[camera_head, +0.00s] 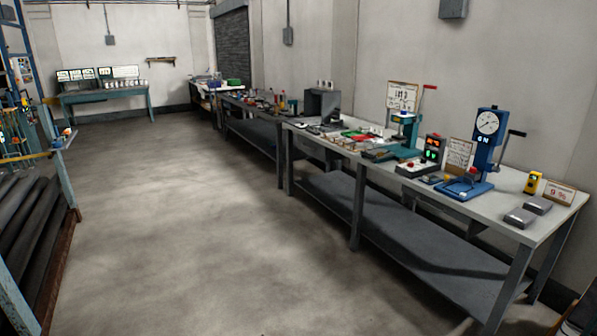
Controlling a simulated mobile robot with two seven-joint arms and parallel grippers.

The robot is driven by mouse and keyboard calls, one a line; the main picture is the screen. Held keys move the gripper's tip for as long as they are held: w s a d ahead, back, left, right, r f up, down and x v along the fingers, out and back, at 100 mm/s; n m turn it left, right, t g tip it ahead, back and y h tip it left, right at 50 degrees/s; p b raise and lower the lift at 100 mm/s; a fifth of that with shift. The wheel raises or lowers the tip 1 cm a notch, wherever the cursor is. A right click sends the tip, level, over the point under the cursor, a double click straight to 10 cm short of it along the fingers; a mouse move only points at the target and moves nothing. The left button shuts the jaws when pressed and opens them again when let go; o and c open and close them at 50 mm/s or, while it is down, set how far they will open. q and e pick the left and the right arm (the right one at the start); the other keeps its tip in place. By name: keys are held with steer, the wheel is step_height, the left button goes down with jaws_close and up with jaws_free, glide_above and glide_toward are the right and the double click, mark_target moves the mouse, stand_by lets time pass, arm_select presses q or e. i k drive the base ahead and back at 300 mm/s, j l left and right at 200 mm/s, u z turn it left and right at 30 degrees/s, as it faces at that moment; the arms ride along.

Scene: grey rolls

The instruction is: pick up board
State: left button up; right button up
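Neither of my grippers is in view. Which thing is the board cannot be told from this distance. Small flat green and red pieces (352,133) lie on the long grey workbench (508,205) at the right, among other small parts. A framed sign board (403,96) stands upright at the back of this bench. A second upright printed sign (459,156) stands beside the blue press, and a small sign (560,192) is near the bench's right end.
A blue press with a dial (487,124), a green press (405,132) and a control box (432,150) stand on the bench. A rack of dark rolls (30,220) is at the left. The concrete floor (190,230) between is clear.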

mark_target(332, 141)
steer(key=i+z, duration=0.2)
steer(key=i, duration=0.2)
steer(key=i+j+z, duration=0.2)
steer(key=i, duration=0.2)
steer(key=i+j+z, duration=0.2)
steer(key=i, duration=0.2)
steer(key=i+j, duration=0.15)
steer(key=i, duration=0.25)
steer(key=i+j, duration=0.2)
steer(key=i, duration=0.25)
steer(key=i+j, duration=0.15)
steer(key=i, duration=0.25)
steer(key=i+j, duration=0.15)
steer(key=i, duration=0.3)
steer(key=z, duration=0.05)
